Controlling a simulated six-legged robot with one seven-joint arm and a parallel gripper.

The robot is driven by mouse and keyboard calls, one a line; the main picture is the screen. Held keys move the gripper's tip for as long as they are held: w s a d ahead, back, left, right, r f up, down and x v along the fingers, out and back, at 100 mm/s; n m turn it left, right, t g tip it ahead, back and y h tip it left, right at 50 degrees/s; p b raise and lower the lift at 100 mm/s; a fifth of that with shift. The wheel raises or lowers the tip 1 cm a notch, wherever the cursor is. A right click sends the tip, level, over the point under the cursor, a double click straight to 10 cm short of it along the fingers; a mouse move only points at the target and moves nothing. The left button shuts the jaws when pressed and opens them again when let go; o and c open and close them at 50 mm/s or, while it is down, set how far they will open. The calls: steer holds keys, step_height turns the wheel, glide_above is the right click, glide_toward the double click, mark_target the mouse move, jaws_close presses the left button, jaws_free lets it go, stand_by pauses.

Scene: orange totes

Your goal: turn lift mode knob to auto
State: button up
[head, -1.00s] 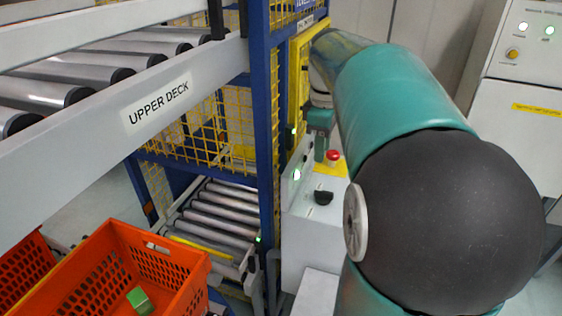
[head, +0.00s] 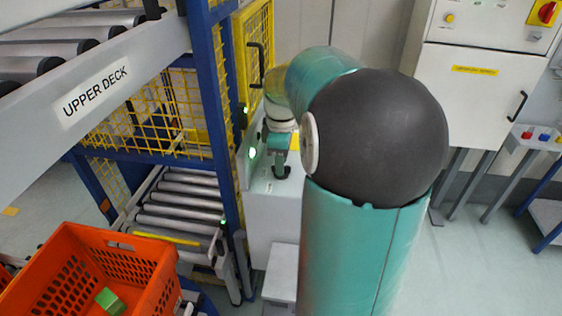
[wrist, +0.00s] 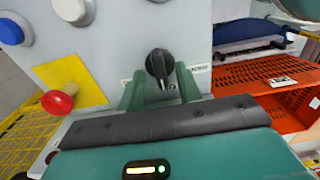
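The black knob (wrist: 159,64) stands on the grey control panel (wrist: 115,45) in the wrist view. A white mark shows at its lower end. Small labels lie on either side of it; I cannot read them. My gripper (wrist: 160,86) is open, its two green fingers apart, with the knob between and just beyond the fingertips. I cannot tell whether they touch it. In the head view my gripper (head: 279,160) is at the top of the control box (head: 268,215), and the knob (head: 281,172) is partly hidden below it.
A red button (wrist: 57,102) on a yellow plate (wrist: 85,85) is left of the knob, with a blue button (wrist: 10,32) further left. An orange tote (head: 95,270) holds a green block (head: 110,301). A blue frame post (head: 213,120) and yellow mesh door (head: 253,50) stand close to my arm.

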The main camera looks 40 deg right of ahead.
steer(key=shift+f, duration=0.35)
jaws_close()
steer(key=shift+m, duration=0.4)
steer(key=m, duration=0.8)
stand_by(0.5)
